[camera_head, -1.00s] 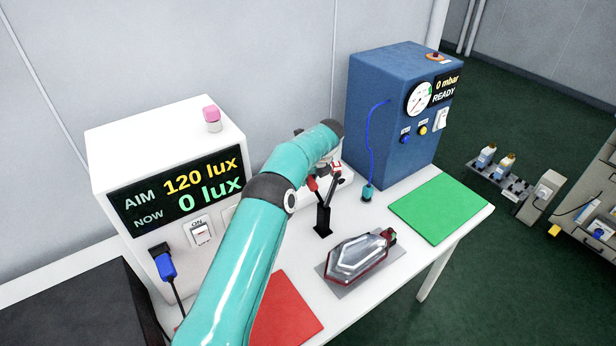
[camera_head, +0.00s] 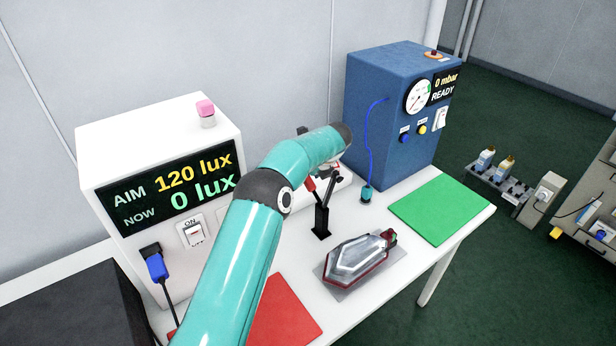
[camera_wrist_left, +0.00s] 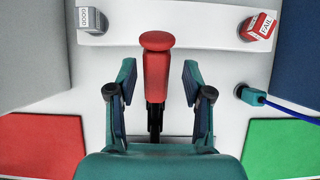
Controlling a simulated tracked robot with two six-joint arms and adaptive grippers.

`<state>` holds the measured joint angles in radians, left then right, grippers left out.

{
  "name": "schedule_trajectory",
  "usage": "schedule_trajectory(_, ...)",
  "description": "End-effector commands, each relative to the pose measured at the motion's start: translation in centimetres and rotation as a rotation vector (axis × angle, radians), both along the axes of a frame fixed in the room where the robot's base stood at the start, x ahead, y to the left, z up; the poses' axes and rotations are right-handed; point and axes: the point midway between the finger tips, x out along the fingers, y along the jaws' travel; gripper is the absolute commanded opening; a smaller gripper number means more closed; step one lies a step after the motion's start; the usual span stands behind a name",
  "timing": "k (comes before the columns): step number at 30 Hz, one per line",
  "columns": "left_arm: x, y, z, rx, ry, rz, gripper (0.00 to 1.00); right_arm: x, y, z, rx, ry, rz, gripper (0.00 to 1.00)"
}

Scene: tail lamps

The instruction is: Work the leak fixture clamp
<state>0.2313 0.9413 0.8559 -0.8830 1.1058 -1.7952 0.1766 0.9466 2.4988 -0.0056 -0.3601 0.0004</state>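The clamp's red handle (camera_wrist_left: 156,68) stands upright between the two fingers of my left gripper (camera_wrist_left: 158,84) in the left wrist view. The fingers are apart, with a gap on each side of the handle. In the head view the black clamp (camera_head: 321,218) stands on the white table behind the tail lamp (camera_head: 358,262), and its red handle (camera_head: 310,185) shows beside a black lever. The lamp lies on a grey plate. My left arm reaches over from the left, and its wrist hides most of the gripper there. My right gripper is not in view.
The blue leak tester (camera_head: 395,120) reads 0 mbar, READY. A blue hose hangs to a teal connector (camera_head: 366,193). A white light-meter box (camera_head: 160,130) stands left. Red (camera_head: 285,315) and green (camera_head: 440,208) mats lie clear. GOOD (camera_wrist_left: 90,18) and FAIL (camera_wrist_left: 258,26) blocks sit behind the handle.

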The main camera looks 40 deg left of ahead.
Motion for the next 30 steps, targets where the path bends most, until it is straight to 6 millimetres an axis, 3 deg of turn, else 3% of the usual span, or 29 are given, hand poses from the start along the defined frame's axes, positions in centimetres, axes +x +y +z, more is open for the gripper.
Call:
schedule_trajectory(8, -0.1, 0.1, 0.0, 0.0, 0.003, 0.003, 0.52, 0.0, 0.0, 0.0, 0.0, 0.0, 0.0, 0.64)
schedule_trajectory(13, -0.2, -0.5, 1.0, 0.0, 0.001, 0.002, 0.52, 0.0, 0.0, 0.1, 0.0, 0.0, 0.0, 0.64)
schedule_trajectory(30, -1.5, -5.2, 9.4, 0.0, 0.002, 0.001, 0.52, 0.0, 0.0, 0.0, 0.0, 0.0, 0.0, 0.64)
